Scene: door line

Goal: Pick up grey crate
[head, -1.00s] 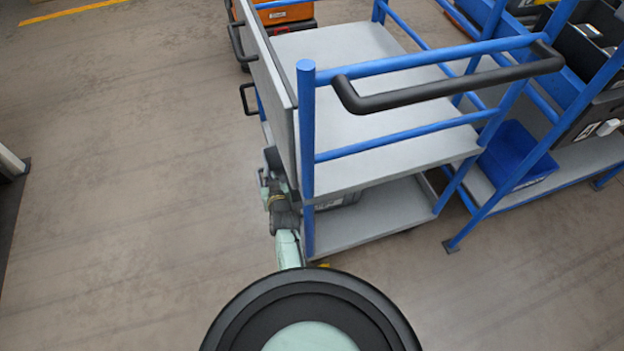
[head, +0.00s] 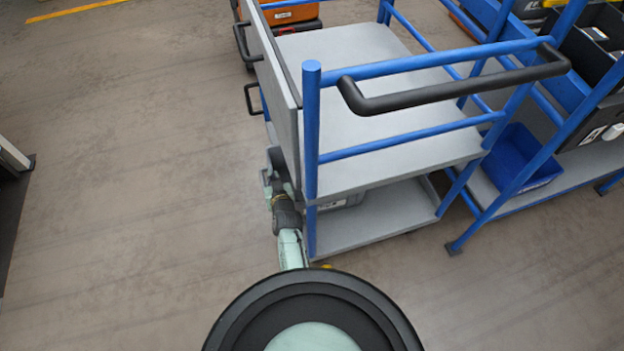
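A small part of a grey crate (head: 348,201) shows on the lower shelf (head: 370,228) of a blue and grey trolley. The upper shelf and a blue corner post hide most of it. My arm reaches along the trolley's left side, close to the side panel. My gripper (head: 268,182) is at the far end of the arm, beside the lower part of the trolley and left of the crate. It is small and partly hidden by the panel, so I cannot tell whether its fingers are open or touch the crate.
The trolley's upper shelf (head: 390,130) is empty. A black handle (head: 450,90) sticks out at its near end. A blue rack with a blue bin (head: 520,160) stands close on the right. An orange case (head: 290,14) is behind. The floor on the left is clear.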

